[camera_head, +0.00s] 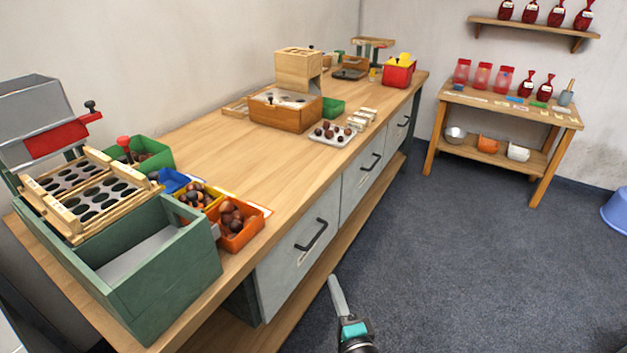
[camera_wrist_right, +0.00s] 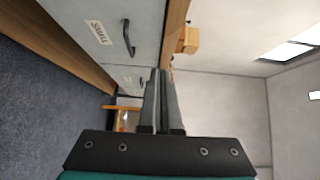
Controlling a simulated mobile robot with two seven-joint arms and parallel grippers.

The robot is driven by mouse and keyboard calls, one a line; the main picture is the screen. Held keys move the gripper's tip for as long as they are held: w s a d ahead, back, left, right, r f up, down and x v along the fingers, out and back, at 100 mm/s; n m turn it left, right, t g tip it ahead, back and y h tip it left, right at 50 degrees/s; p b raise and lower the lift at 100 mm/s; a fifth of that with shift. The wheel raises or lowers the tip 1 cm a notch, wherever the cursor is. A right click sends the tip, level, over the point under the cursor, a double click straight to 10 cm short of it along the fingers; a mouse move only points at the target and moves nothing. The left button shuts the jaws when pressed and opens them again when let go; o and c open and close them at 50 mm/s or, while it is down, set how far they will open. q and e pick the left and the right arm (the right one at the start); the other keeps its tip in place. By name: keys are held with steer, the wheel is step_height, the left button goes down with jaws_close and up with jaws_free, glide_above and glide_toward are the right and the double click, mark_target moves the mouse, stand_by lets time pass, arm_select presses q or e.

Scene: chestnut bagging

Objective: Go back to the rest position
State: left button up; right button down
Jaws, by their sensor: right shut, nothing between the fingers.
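My right gripper (camera_head: 338,296) shows at the bottom middle of the head view, over the floor in front of the bench drawers. It is shut and empty, and apart from the bench. In the right wrist view its two fingers (camera_wrist_right: 160,100) lie together with nothing between them. My left gripper is in neither view.
A long wooden bench (camera_head: 215,150) runs along the wall with a green sorting box (camera_head: 165,262), an orange bin (camera_head: 240,238) and a white chestnut tray (camera_head: 335,140). Grey drawers (camera_head: 300,240) face the gripper. A side table (camera_head: 505,106) stands at back right. Blue-grey floor (camera_head: 470,260) is clear.

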steer(key=s+d+f+n+g+p, duration=0.1)
steer(key=s+d+f+n+g, duration=0.1)
steer(key=s+f+n, duration=0.3)
steer(key=s+d+f+n+g+h+p, duration=0.1)
steer(key=s+d+f+g+p, duration=0.15)
steer(key=f, duration=0.35)
steer(key=s+d+f+n+g+p, duration=0.1)
steer(key=s+f+n+g, duration=0.2)
steer(key=s+f, duration=0.25)
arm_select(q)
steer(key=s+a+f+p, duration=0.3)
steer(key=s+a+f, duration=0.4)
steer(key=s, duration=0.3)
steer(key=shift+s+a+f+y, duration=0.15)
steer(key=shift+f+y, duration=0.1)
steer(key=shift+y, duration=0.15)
arm_select(e)
steer(key=s+d+f+n+g+h, duration=0.1)
steer(key=s+d+f+n+g, duration=0.1)
steer(key=s, duration=0.5)
steer(key=s+d+f+n+g+h, duration=0.1)
steer(key=s+d+f+n+g, duration=0.2)
steer(key=s, duration=0.5)
steer(key=s+d+f+n+g+h, duration=0.1)
steer(key=s+d+f+n+g, duration=0.1)
steer(key=s+d+f+n, duration=0.2)
steer(key=s+d+f, duration=0.1)
steer(key=s+d, duration=0.1)
steer(key=s, duration=0.1)
steer(key=shift+s+g, duration=0.35)
